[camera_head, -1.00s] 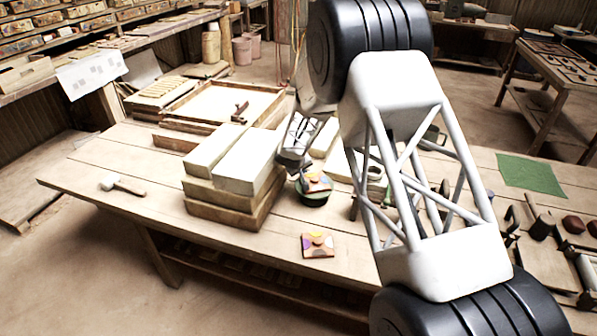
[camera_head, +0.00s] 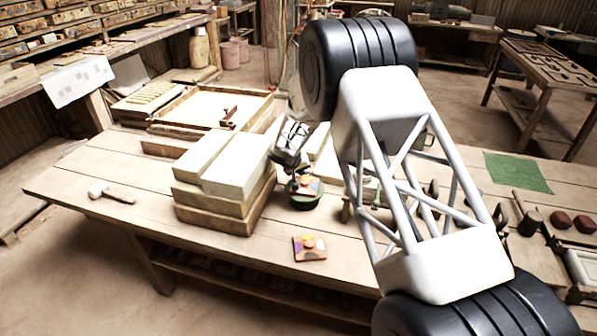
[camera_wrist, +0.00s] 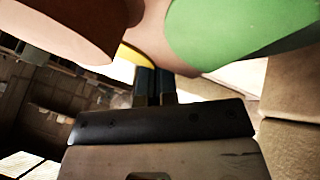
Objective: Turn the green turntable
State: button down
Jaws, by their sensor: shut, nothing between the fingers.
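The green turntable (camera_head: 307,203) is a small dark green round stand on the workbench, right of the stacked blocks. In the wrist view my gripper's fingers (camera_wrist: 155,86) are together and empty. Large green, pink, brown and yellow surfaces fill the top of that view, very near the fingertips; I cannot tell which belong to the tile or turntable.
Pale blocks on wooden boards (camera_head: 222,205) stand close left of my gripper. A second patterned tile (camera_head: 309,248) lies near the bench's front edge. A mallet (camera_head: 110,191) lies at left, a green mat (camera_head: 518,172) at right. The bench's front left is clear.

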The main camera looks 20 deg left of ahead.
jog(key=shift+w+d+m, duration=0.1)
jog(key=shift+d+m, duration=0.15)
jog(key=shift+m, duration=0.15)
dwell(0.5)
jog(key=shift+v, duration=3.85)
